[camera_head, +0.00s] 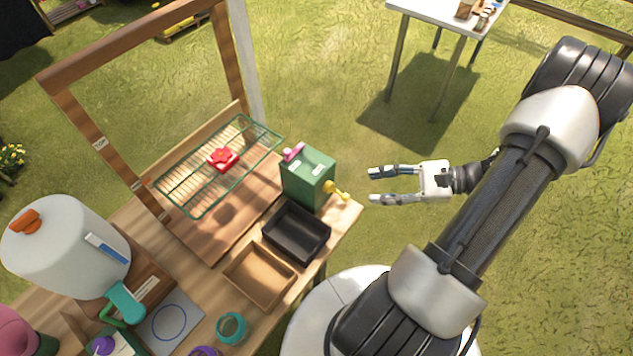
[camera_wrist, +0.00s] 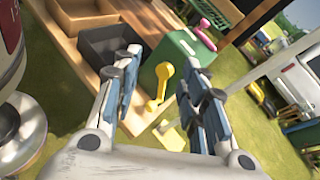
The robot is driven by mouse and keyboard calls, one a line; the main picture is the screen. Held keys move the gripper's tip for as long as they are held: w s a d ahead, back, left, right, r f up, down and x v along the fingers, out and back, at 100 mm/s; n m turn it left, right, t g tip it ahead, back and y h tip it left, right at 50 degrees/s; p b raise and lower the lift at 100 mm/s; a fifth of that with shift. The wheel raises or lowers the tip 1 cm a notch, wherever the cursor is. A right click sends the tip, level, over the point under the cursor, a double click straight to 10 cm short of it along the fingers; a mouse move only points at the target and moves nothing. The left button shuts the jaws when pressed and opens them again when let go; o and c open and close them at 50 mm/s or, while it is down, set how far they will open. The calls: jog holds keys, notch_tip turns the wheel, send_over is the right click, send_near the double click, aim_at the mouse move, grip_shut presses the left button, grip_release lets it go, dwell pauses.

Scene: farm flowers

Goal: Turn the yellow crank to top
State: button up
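The yellow crank (camera_head: 337,190) sticks out from the right side of a green box (camera_head: 307,178) at the table's right end. In the wrist view the crank (camera_wrist: 161,86) shows between my fingers but beyond them, its arm running from an upper round end to a lower end, slightly tilted. The green box (camera_wrist: 172,60) stands behind it. My gripper (camera_head: 370,186) is open and empty, to the right of the crank and apart from it, with its fingers pointing at the box. The gripper's two fingers (camera_wrist: 163,92) also frame the wrist view.
A pink handle (camera_head: 293,152) is on the green box's other side. A black tray (camera_head: 296,233) and a brown tray (camera_head: 259,275) lie in front of it.

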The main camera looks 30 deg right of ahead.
jog(key=w+a+r+n+g+h, duration=0.1)
jog(key=a+r+n+g, duration=0.3)
jog(key=a, duration=0.4)
jog(key=w+a+r+n+g+h+b, duration=0.1)
jog(key=a+r+n+g+h, duration=0.2)
jog(key=a+r+n, duration=0.4)
jog(key=shift+a+r+n+g, duration=0.2)
jog(key=shift+a+n+g, duration=0.45)
jog(key=shift+a, duration=0.2)
jog(key=shift+c, duration=0.4)
